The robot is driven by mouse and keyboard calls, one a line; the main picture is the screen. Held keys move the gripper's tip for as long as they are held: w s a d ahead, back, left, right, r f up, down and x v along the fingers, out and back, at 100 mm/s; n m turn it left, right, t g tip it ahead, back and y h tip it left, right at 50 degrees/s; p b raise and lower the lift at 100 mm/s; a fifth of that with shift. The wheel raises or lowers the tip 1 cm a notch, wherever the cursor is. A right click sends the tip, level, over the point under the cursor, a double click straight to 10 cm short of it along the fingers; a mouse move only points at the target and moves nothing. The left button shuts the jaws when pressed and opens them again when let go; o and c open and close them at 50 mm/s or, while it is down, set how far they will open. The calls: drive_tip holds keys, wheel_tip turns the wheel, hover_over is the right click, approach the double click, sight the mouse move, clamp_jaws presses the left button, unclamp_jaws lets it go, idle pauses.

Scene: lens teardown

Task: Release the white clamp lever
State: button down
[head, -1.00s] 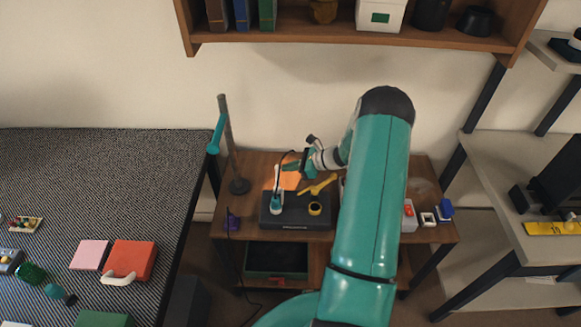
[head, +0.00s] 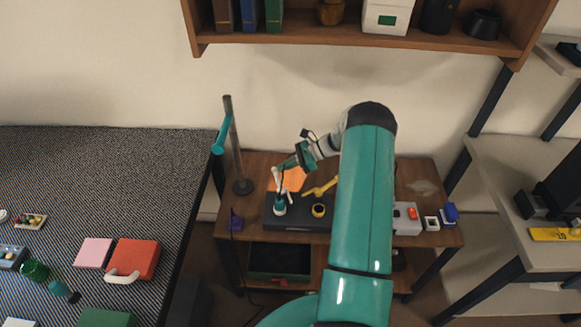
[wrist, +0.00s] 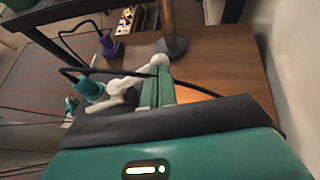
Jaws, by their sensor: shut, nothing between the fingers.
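The white clamp lever (head: 276,180) stands up from the left part of a dark box (head: 300,223) on the wooden bench. It also shows in the wrist view as a jointed white piece (wrist: 122,84) with a rounded end, beside my fingers. My gripper (head: 289,166) is at the lever's upper right in the head view. Its teal fingers (wrist: 157,90) are shut with nothing between them. They overlap the lever's rounded end in the wrist view; I cannot tell whether they touch. A teal-and-white piece (head: 279,206) sits at the lever's foot.
A yellow lever (head: 321,187) and yellow ring (head: 318,210) are right of the white lever. An orange sheet (head: 294,179) lies behind. A dark post (head: 236,150) stands at left, with a purple item (head: 236,222) in front. A grey box (head: 406,217) is at the right.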

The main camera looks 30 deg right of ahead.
drive_tip(key=n+g, duration=0.1)
drive_tip(key=w+a+n+g, duration=0.1)
drive_tip(key=g, duration=0.1)
drive_tip(key=a+n+g+y, duration=0.1)
drive_tip(key=n, duration=0.1)
drive_tip(key=shift+w+a+g, duration=0.25)
drive_tip(key=shift+w+g, duration=0.05)
drive_tip(key=shift+w, duration=0.1)
drive_tip(key=shift+w+a, duration=0.25)
drive_tip(key=shift+a, duration=0.6)
drive_tip(key=v, duration=1.3)
drive_tip(key=shift+d, duration=0.35)
drive_tip(key=shift+s+r, duration=0.1)
drive_tip(key=shift+s, duration=0.05)
